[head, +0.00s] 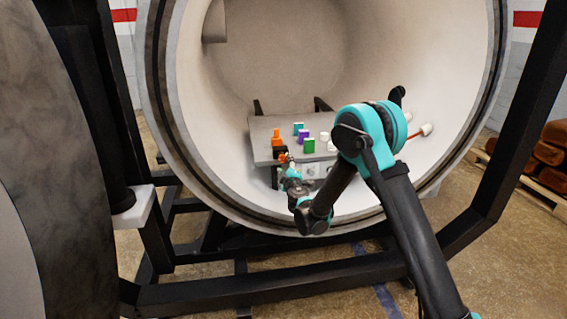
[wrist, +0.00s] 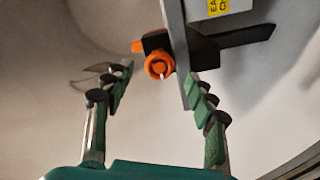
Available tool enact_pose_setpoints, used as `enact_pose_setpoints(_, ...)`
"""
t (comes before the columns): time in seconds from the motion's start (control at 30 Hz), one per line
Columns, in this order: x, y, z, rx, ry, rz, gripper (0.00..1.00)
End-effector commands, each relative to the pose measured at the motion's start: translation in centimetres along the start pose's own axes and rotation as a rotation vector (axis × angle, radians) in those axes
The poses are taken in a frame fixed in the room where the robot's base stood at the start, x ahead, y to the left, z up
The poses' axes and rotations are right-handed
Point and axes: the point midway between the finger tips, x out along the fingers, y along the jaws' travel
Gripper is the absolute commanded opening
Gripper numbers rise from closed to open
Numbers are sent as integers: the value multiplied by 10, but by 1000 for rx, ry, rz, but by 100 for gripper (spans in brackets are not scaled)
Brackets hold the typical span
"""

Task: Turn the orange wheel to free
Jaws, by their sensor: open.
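In the head view the small orange wheel (head: 281,157) shows at the front left of the grey table (head: 263,130) inside the furnace. My gripper (wrist: 157,84) is open and empty in the wrist view, with the wheel ahead, between the lines of its two fingers. I see no clear contact; the right finger is close to the grey plate edge. In the head view my gripper (head: 287,168) is small and partly hidden.
A yellow label (wrist: 217,6) is on the plate. The round furnace wall (head: 190,130) surrounds the table. A red-tipped rod (head: 418,132) sits at right.

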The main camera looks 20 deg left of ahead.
Motion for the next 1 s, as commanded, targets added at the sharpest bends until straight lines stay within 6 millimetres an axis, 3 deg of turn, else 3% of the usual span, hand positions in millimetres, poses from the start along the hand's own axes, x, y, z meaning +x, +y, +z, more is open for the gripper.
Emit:
enact_pose_setpoints(0.2, -46, 0, -1, 0, 1, -1, 56)
enact_pose_setpoints(0.4, -73, 0, 0, 0, 1, 0, 56)
enact_pose_setpoints(1.0, -82, 0, 0, 0, 0, 0, 56)
